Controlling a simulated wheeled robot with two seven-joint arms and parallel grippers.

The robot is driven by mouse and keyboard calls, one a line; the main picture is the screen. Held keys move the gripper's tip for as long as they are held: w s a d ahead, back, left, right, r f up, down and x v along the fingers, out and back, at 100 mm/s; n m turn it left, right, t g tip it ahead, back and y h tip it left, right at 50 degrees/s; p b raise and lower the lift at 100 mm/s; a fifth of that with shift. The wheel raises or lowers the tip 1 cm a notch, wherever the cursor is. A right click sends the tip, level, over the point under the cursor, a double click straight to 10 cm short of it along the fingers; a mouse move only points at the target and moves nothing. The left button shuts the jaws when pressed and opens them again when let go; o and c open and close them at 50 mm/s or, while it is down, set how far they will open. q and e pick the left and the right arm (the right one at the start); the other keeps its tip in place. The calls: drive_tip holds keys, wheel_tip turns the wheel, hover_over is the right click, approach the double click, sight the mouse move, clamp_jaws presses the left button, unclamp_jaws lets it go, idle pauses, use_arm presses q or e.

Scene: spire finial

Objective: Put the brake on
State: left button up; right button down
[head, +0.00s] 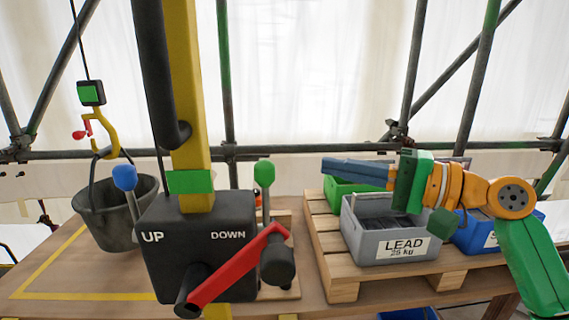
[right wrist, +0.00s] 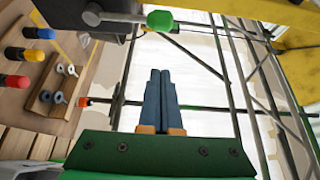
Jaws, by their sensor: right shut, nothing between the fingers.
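A black winch box (head: 195,245) marked UP and DOWN stands in front of a yellow post. A lever with a blue knob (head: 124,178) rises at its left, and one with a green knob (head: 264,173) at its right. A red bar (head: 240,268) slants across its front from lower left to upper right. No label shows which part is the brake. My right gripper (head: 324,168) is shut and empty, right of the green knob and apart from it in the picture, pointing left. In the right wrist view, the green knob (right wrist: 160,20) is above the shut fingers (right wrist: 160,75). My left gripper is out of view.
A grey crate marked LEAD (head: 385,240), a green crate (head: 345,192) and a blue crate (head: 475,237) stand on a wooden pallet (head: 330,255) at right. A black bucket (head: 105,225) and a yellow hook (head: 105,130) are at left. Scaffold poles cross behind.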

sight(266, 200)
drive_tip(key=w+a+p, duration=0.1)
drive_tip(key=a+p, duration=0.4)
drive_tip(key=a, duration=0.3)
drive_tip(key=shift+w+a+f+p, duration=0.2)
drive_tip(key=shift+w+a+p, duration=0.15)
drive_tip(key=shift+p, duration=0.05)
drive_tip(key=shift+w, duration=0.1)
